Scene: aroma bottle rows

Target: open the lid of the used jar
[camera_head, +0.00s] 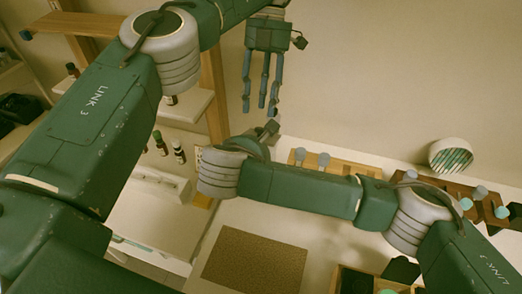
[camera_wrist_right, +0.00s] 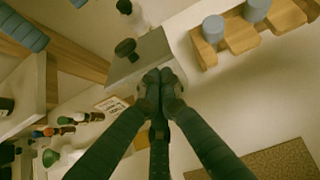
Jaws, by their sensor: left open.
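A pale grey box-like container (camera_wrist_right: 148,62) with a black knob (camera_wrist_right: 126,49) on top shows in the right wrist view; it may be the used jar. A white label (camera_wrist_right: 112,104) lies beside it, its print too small to read. My right gripper (camera_wrist_right: 160,80) has its fingertips together, over the near edge of the container in the picture. I cannot tell if they touch it. I see nothing held between them. My left gripper (camera_head: 262,106) hangs in the air in the head view, open and empty, fingers pointing down, far from the container.
Small bottles (camera_head: 178,151) stand on shelves at the left. A brown mat (camera_head: 254,265) lies on the white table. A round striped object (camera_head: 450,156) stands at the back right. My right arm covers the table's middle.

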